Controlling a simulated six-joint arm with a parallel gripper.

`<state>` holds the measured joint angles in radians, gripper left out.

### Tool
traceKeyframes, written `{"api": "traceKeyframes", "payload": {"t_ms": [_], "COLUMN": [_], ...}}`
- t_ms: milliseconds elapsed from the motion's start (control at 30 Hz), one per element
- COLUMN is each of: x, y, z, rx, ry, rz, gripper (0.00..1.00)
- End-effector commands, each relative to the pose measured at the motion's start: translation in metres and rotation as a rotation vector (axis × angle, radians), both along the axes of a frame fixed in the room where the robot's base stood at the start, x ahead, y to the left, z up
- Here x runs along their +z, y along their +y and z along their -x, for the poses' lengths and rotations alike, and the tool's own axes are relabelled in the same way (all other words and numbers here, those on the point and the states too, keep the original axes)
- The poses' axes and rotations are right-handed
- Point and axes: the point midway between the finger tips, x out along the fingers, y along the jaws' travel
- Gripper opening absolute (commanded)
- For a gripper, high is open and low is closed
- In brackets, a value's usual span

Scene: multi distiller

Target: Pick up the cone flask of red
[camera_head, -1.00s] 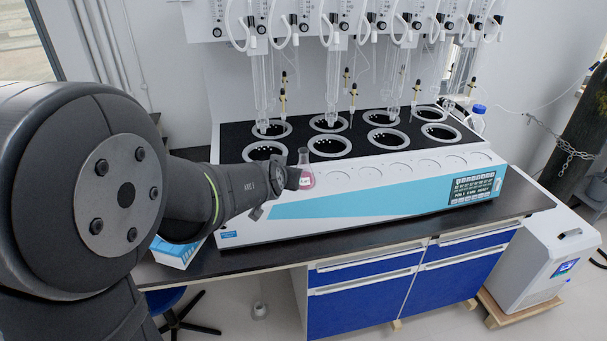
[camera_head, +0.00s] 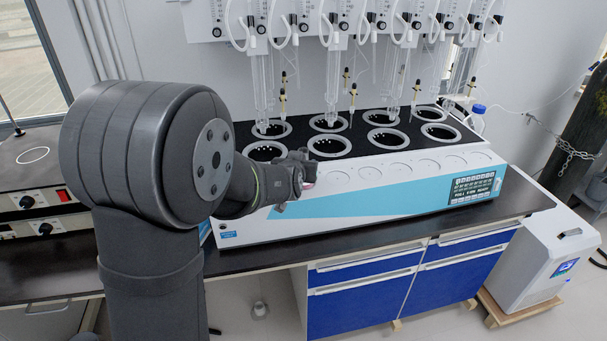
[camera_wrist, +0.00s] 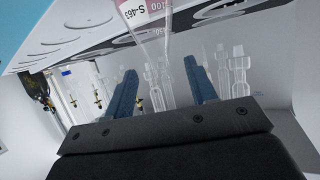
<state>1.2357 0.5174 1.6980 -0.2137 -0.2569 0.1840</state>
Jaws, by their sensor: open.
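The cone flask with pink-red liquid stands on the front ledge of the distiller. In the head view only a small pink part of the flask (camera_head: 309,185) shows beside my gripper (camera_head: 299,174), which hides the rest. In the wrist view the flask (camera_wrist: 136,9) is at the top edge, cut off, with pink content and a label. Its clear neck points down the picture toward the gap between my two blue fingers (camera_wrist: 160,65). The fingers are apart, on either side of the neck's line. I cannot tell whether the neck is between them.
The distiller (camera_head: 375,200) fills the bench, with round heating wells and glass tubes (camera_head: 332,85) hanging above them. A blue-capped bottle (camera_head: 476,118) stands at its right end. Stacked devices with red switches (camera_head: 40,185) are at left. The ledge right of the flask is clear.

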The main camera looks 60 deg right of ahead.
Motion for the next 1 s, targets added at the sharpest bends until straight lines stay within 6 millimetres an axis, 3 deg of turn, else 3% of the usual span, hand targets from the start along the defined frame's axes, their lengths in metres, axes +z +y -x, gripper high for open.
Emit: {"api": "traceKeyframes", "payload": {"t_ms": [333,633,967,1000], "x": [-0.009,-0.022,-0.023,-0.023], "y": [-0.022,-0.055,-0.061,-0.061], "z": [-0.009,-0.021,-0.023,-0.023], "rx": [0.0,0.0,0.0,0.0], "ry": [0.0,0.0,0.0,0.0], "rz": [0.0,-0.001,-0.001,-0.001], "gripper": [0.51,0.51,0.51,0.47]}}
